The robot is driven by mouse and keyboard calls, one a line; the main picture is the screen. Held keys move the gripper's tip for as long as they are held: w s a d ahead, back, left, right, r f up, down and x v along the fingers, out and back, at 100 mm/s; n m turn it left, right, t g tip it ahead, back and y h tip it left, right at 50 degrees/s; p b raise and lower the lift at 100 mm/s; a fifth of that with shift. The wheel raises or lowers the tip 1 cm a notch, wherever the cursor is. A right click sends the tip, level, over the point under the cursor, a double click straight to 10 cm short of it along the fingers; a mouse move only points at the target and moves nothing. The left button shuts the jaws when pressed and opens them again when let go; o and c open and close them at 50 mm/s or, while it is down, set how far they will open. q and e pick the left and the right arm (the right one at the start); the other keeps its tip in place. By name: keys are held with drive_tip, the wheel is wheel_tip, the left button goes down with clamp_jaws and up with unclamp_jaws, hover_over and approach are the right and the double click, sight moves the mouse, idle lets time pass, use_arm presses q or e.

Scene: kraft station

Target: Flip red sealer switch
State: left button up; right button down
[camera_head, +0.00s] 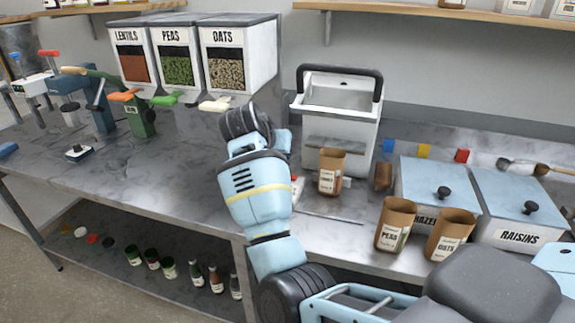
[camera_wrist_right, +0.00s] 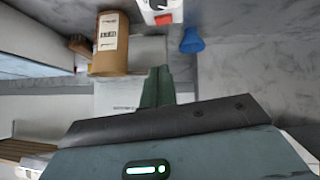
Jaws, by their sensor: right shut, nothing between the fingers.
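The red switch (camera_wrist_right: 165,19) sits on a small white housing (camera_wrist_right: 155,5) at the top of the right wrist view. In the head view a white piece with red marks (camera_head: 297,188) shows at my right arm's edge, mostly hidden. My right gripper (camera_wrist_right: 157,72) is shut and empty; its dark green fingertips appear apart from the switch in the picture. In the head view my right arm (camera_head: 256,195) hides its fingers. A brown paper bag (camera_head: 331,172) stands upright right of the arm, before a white machine with a dark handle (camera_head: 340,110). My left gripper is out of view.
A blue cone-shaped object (camera_wrist_right: 192,41) is beside the switch housing. Brown bags labelled peas (camera_head: 395,225) and oats (camera_head: 450,235) stand at the right, before lidded bins (camera_head: 520,205). Dispensers (camera_head: 238,58) stand at the back left. The left counter (camera_head: 165,165) has free room.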

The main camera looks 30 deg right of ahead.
hover_over(291, 178)
drive_tip(key=s+a, duration=0.1)
drive_tip(key=s, duration=0.1)
drive_tip(key=f, duration=0.6)
drive_tip(key=shift+w+a+f+b, duration=0.15)
drive_tip(key=shift+w+f+b, duration=0.1)
drive_tip(key=shift+b, duration=0.1)
drive_tip(key=f, duration=0.3)
drive_tip(key=shift+d, duration=0.35)
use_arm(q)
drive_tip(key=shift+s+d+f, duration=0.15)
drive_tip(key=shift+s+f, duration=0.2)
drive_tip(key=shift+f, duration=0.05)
use_arm(e)
drive_tip(key=shift+f, duration=0.6)
